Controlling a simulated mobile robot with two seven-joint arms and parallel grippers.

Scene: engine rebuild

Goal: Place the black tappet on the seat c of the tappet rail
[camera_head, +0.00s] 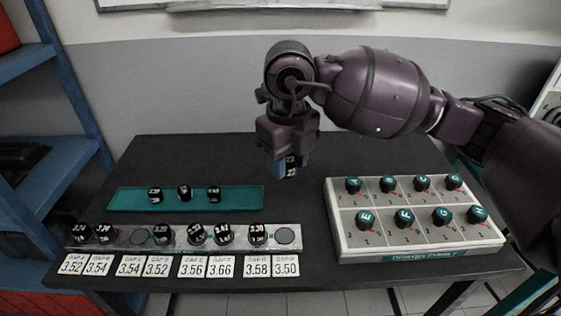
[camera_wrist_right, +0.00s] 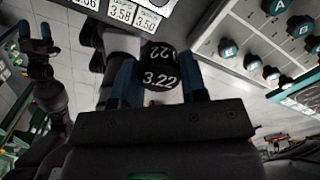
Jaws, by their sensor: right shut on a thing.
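My right gripper (camera_head: 289,165) is shut on a black tappet (camera_head: 291,171) and holds it above the table, behind the tappet rail. In the right wrist view the tappet (camera_wrist_right: 161,70) sits between the blue fingers, and its marking reads 3.22. The silver tappet rail (camera_head: 180,248) lies along the table's front left. Its third seat from the left, seat c (camera_head: 139,237), is empty, with black tappets on both sides. The far right seat (camera_head: 284,236) is also empty. My left gripper (camera_wrist_right: 35,32) shows only in the right wrist view, fingers apart and empty.
A teal mat (camera_head: 238,198) behind the rail bears three black tappets. White gap cards (camera_head: 193,267) line the table edge before the rail. A white box (camera_head: 414,250) with several lettered teal-topped knobs stands at right. The table (camera_head: 230,160) is clear behind these.

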